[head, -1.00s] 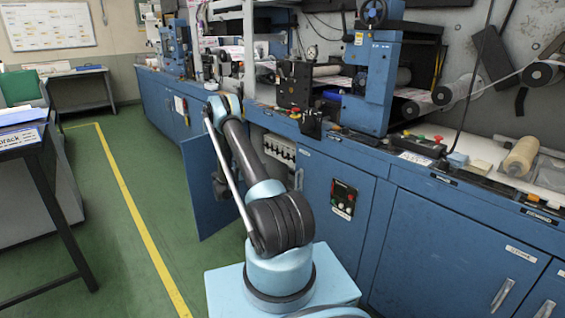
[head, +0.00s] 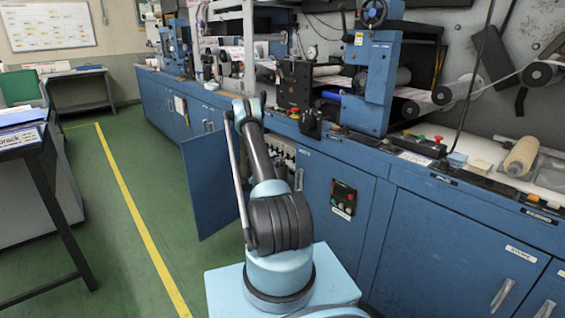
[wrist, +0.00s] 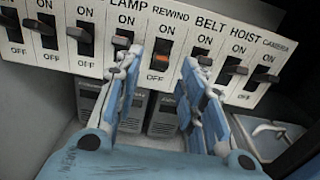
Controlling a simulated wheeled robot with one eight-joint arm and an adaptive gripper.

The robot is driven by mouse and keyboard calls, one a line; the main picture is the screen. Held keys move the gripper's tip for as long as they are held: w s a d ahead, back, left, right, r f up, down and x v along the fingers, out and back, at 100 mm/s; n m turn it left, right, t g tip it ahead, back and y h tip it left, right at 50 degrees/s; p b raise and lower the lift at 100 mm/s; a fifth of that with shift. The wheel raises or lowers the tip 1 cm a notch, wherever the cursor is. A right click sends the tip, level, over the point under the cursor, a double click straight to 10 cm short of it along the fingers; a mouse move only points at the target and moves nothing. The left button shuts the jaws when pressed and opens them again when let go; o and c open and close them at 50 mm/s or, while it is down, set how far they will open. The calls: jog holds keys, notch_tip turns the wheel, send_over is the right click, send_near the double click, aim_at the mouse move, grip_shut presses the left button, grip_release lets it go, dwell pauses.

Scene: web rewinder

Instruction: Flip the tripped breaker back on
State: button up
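In the wrist view, a white breaker panel (wrist: 60,53) carries a row of black switches with ON above and OFF below. The REWIND switch (wrist: 160,60) shows orange on its lower part, unlike its neighbours. The LAMP switch (wrist: 121,40) is to its left and the BELT switch (wrist: 203,58) to its right. My gripper (wrist: 162,60) is open and empty, its two fingers on either side of the REWIND column. I cannot tell whether it touches the panel. In the head view, the panel (head: 283,150) is partly behind my arm and my gripper is hidden.
The blue cabinet door (head: 206,185) stands open to the left of the panel. A blue cabinet front with a small control box (head: 343,197) is to the right. Grey boxes (wrist: 163,115) sit below the switches in the wrist view. Green floor is free at left.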

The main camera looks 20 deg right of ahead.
jog(key=shift+x, duration=1.7)
jog(key=shift+c, duration=0.6)
grip_shut()
